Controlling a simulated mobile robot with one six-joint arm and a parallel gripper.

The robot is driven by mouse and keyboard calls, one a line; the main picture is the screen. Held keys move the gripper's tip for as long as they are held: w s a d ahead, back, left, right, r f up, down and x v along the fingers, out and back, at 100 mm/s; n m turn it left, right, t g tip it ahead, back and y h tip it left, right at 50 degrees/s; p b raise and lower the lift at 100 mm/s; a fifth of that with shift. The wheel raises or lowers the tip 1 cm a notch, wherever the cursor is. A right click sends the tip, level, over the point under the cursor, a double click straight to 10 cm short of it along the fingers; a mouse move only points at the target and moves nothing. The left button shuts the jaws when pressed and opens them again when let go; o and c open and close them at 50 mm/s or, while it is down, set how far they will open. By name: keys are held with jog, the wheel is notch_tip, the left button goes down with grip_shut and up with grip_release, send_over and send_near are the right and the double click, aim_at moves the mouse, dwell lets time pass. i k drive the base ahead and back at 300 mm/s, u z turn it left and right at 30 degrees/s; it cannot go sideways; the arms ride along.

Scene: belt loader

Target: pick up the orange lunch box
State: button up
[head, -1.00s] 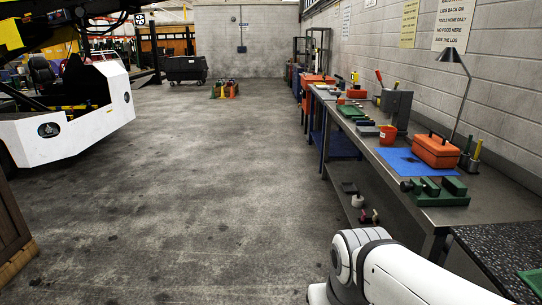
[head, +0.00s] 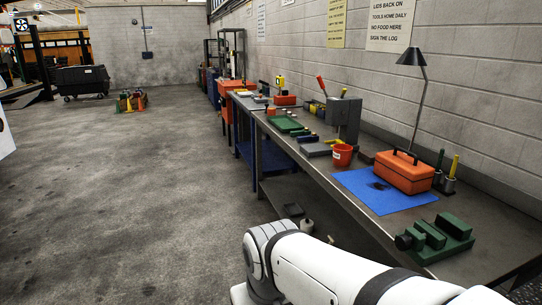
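An orange box with a dark handle on its lid (head: 403,174), which looks like the lunch box, stands upright on the workbench at the right. It rests at the rear right part of a blue mat (head: 372,199). A small dark item or mark (head: 380,185) shows on the mat beside the box. My white arm comes in at the bottom of the head view, below and in front of the bench. My gripper is out of view.
On the bench (head: 330,175) stand a red-orange cup (head: 342,155), a grey press-like tool (head: 346,118), a dark lamp (head: 419,95), a green vise-like tool (head: 441,236) and holders with yellow and green items (head: 447,181). Smaller orange boxes stand farther back.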

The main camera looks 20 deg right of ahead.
aim_at(412, 176)
jog(key=i, duration=2.65)
jog(key=z, duration=3.1)
jog(key=i, duration=1.05)
jog(key=z, duration=0.05)
